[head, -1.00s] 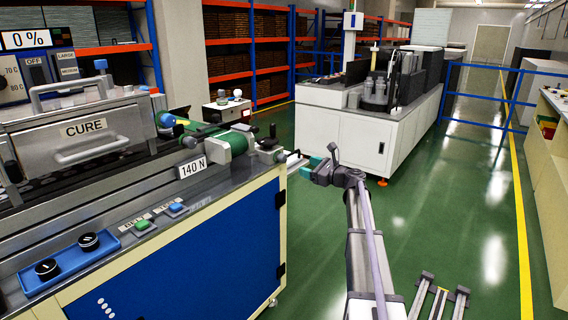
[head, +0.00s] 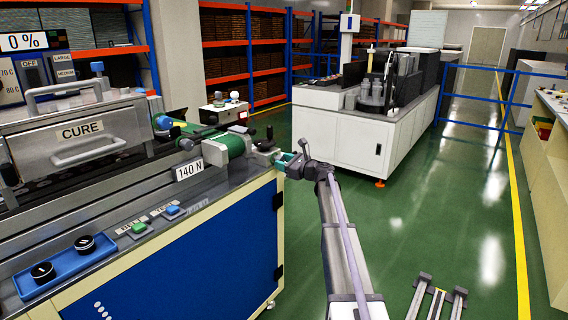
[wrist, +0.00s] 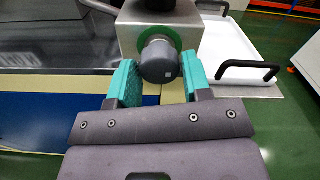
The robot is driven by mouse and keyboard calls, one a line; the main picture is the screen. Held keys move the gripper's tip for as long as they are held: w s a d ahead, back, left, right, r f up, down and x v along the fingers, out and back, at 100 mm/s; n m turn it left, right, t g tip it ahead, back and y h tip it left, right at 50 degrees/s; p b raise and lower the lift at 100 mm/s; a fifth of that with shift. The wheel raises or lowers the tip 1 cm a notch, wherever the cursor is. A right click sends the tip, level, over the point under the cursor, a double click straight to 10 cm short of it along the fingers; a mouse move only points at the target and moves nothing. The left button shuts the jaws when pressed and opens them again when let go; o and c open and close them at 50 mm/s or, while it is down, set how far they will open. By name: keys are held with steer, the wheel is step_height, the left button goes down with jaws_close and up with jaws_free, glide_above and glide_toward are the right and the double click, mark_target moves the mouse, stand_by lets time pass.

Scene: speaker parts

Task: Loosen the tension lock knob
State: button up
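The tension lock knob (wrist: 161,63) is a round dark grey knob with a small light mark on its face. It sits in front of a green ring on a grey metal block (wrist: 128,35). In the head view the block (head: 262,156) is at the right end of the machine, by the 140 N sign. My gripper (wrist: 161,75) has teal fingers, one on each side of the knob, close to it. They look open; firm contact does not show. In the head view my gripper (head: 284,159) is at that block, and the knob is hard to make out there.
A black handle (wrist: 248,72) on a white surface stands close to the right of my gripper. A blue tray with two black knobs (head: 64,268) lies on the machine's front ledge. Green floor (head: 430,215) is clear to the right.

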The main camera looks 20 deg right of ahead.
steer(key=c, duration=0.5)
steer(key=shift+n, duration=0.3)
steer(key=n, duration=1.2)
steer(key=shift+d+r+n, duration=0.1)
steer(key=shift+n, duration=0.2)
steer(key=n, duration=0.5)
steer(key=shift+w, duration=0.1)
steer(key=shift+r+n, duration=0.1)
steer(key=shift+n, duration=0.2)
